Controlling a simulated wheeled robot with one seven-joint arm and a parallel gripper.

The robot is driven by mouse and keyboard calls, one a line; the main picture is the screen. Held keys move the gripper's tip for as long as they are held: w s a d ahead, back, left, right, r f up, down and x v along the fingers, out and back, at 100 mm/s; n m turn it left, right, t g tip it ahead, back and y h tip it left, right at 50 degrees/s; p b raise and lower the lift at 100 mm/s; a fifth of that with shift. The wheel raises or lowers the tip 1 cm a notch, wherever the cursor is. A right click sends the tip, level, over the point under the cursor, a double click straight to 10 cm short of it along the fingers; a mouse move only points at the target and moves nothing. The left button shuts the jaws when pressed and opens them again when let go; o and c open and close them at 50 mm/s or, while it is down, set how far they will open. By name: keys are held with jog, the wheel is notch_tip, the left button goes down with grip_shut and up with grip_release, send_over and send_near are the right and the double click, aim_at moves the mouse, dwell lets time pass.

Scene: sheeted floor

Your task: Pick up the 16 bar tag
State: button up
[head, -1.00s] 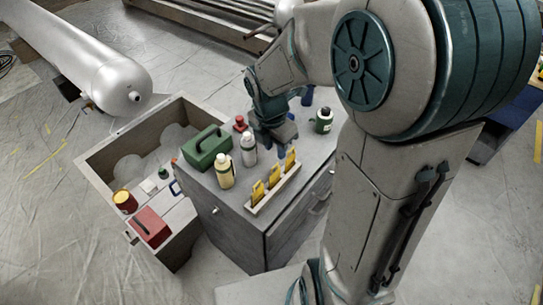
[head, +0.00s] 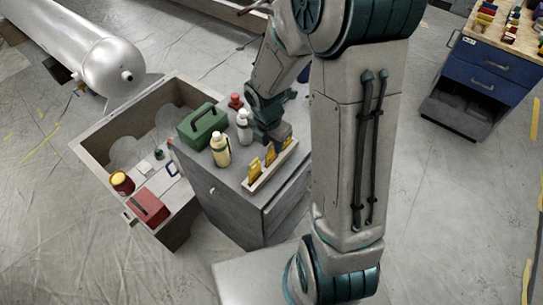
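Several yellow tags stand in a row in a pale rack (head: 262,182) on top of the grey cabinet. I see a near tag (head: 254,170), a middle tag (head: 270,154) and a far tag (head: 286,143). Their print is too small to read, so I cannot tell which is the 16 bar tag. My gripper (head: 282,133) is just behind the rack, close to the far tag, pointing down. I cannot tell if it touches that tag. Its fingers are too small and partly hidden to show whether they are open or shut.
On the grey cabinet (head: 235,205) stand a green toolbox (head: 203,127), a cream bottle (head: 220,151), a grey bottle (head: 244,128) and a red item (head: 236,102). An open crate (head: 95,150) with a red box (head: 148,208) is left. A blue workbench (head: 487,75) is at right.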

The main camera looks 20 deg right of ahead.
aim_at(271, 155)
notch_tip(271, 155, down, 2)
jog(key=shift+w+d+f, duration=0.1)
jog(key=shift+f, duration=0.1)
grip_shut()
